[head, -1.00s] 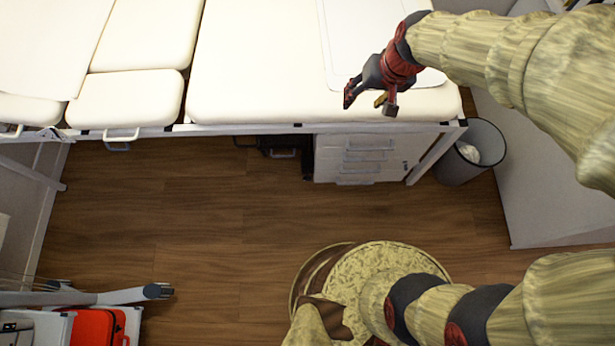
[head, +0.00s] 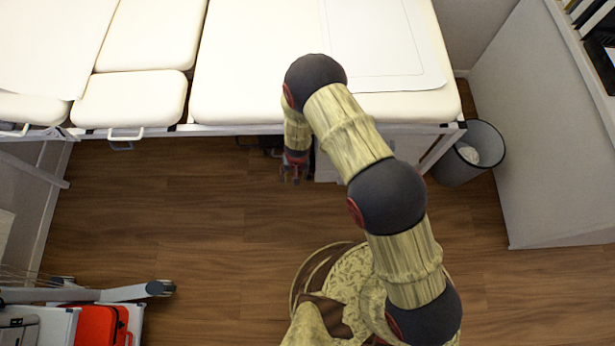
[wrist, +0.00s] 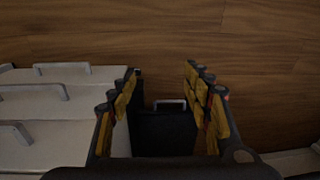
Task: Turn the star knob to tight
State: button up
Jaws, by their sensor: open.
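I cannot make out a star knob in either view. My gripper (head: 293,178) hangs low in front of the padded couch's (head: 240,60) front edge, beside the white drawer unit (head: 328,168). In the wrist view, my gripper (wrist: 162,80) is open, with yellow-padded fingers apart and nothing between the tips. A black box with a grey handle (wrist: 165,128) shows between and beyond the fingers. The white drawer unit with several handles (wrist: 55,105) is left of the fingers. My arm hides part of the couch's front edge and the drawer unit in the head view.
A grey bin (head: 470,152) stands right of the couch, near a pale partition (head: 530,130). A red case (head: 97,325) and a metal-armed stand (head: 90,295) are at lower left. The wooden floor (head: 200,220) in front of the couch is clear.

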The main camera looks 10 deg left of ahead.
notch_tip(320, 180, down, 9)
jog(key=w+t, duration=0.2)
jog(key=t+h, duration=0.2)
jog(key=t, duration=0.1)
send_near(308, 177)
jog(key=x, duration=0.3)
jog(key=b+x, duration=0.3)
jog(key=x, duration=0.4)
jog(key=shift+a+f, duration=0.1)
jog(key=shift+a, duration=0.05)
jog(key=c, duration=0.3)
jog(key=c, duration=0.8)
jog(key=shift+c, duration=0.2)
